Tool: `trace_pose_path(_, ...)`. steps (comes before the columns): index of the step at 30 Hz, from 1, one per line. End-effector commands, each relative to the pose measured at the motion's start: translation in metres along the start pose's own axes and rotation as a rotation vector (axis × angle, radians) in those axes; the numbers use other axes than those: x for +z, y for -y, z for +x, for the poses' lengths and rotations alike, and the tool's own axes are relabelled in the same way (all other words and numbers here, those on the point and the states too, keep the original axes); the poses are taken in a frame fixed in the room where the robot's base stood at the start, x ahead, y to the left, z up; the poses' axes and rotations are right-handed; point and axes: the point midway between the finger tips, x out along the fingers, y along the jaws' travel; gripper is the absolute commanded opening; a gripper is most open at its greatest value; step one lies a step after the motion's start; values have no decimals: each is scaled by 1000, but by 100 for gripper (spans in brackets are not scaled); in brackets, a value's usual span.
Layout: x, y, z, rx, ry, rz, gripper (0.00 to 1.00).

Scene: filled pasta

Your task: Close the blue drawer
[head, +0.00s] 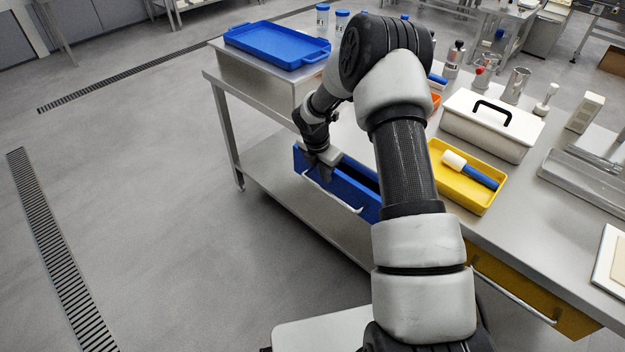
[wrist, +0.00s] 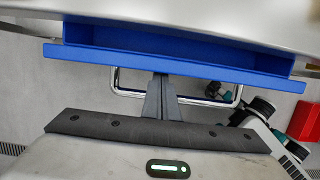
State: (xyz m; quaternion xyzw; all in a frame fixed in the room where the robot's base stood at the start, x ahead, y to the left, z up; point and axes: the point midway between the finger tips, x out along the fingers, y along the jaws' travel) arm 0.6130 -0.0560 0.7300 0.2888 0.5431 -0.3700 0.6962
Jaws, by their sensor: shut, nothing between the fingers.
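The blue drawer (head: 345,187) sticks out open from under the steel table, with a dark gap showing behind its front panel. It also shows in the wrist view (wrist: 180,62), partly pulled out below the tabletop edge. Its silver bar handle (head: 332,195) runs along the front and also shows in the wrist view (wrist: 130,93). My gripper (head: 318,172) is at the drawer's front, near the left part of the handle. In the wrist view my gripper (wrist: 160,82) is shut and empty, its tips at the front panel's edge; I cannot tell whether they touch it.
The steel table (head: 540,225) carries a blue tray (head: 275,45), a yellow tray (head: 465,188) with a blue-handled tool, and a white box with a black handle (head: 490,125). A yellow drawer (head: 530,293) sits further right. The floor (head: 170,220) left of the table is clear.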

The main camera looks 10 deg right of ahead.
Motion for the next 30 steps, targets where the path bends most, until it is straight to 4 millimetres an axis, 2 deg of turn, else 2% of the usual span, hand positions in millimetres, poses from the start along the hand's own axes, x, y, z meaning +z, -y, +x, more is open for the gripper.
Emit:
trace_pose_path(6,17,0,4,0,-1,0,0)
trace_pose_path(22,20,-1,4,1,0,-1,0)
trace_pose_path(26,19,-2,-4,1,0,-1,0)
trace_pose_path(30,15,-6,-26,2,1,-2,0)
